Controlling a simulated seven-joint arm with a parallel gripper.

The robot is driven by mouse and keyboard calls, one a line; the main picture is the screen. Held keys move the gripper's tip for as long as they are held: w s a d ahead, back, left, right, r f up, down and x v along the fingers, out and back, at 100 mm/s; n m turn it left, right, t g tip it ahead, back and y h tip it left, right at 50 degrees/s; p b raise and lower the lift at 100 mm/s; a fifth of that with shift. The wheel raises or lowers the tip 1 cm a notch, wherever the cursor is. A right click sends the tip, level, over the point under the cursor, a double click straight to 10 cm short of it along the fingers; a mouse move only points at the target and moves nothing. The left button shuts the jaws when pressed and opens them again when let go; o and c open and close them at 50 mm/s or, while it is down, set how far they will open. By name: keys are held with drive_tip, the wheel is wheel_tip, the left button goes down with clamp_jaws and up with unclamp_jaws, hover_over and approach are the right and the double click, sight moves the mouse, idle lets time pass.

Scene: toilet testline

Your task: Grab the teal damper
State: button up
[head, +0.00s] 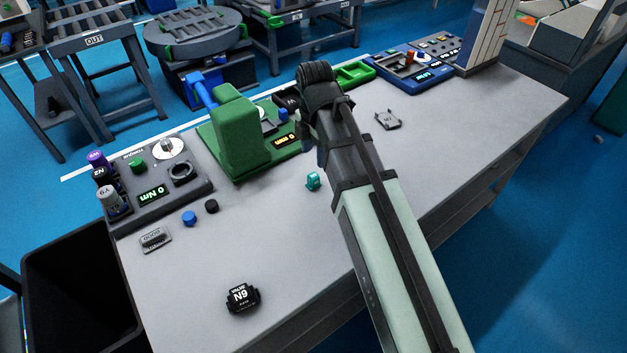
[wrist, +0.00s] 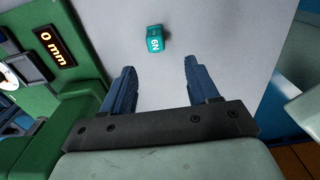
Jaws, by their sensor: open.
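The teal damper (head: 313,181) is a small block lying on the grey table, just left of my arm in the head view. In the head view my arm hides most of the gripper.
A green press station (head: 240,140) with a "0 mm" display stands left of the damper. A grey torque station (head: 155,185), blue and black caps, and a black "N9" block (head: 242,297) are on the table (head: 285,235). A dark bracket (head: 388,120) lies right of my arm.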

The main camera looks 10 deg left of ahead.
hover_over(313, 175)
drive_tip(key=f, duration=0.5)
drive_tip(key=shift+s+d+f, duration=0.15)
drive_tip(key=shift+s+d, duration=0.15)
drive_tip(key=shift+s, duration=0.05)
drive_tip(key=shift+w+a+f, duration=0.15)
drive_tip(key=shift+f, duration=1.2)
drive_tip(key=shift+w+a+f, duration=0.1)
drive_tip(key=shift+w+f, duration=0.05)
drive_tip(key=shift+f, duration=1.2)
drive_tip(key=c, duration=1)
drive_tip(key=shift+r, duration=0.1)
drive_tip(key=shift+c, duration=0.2)
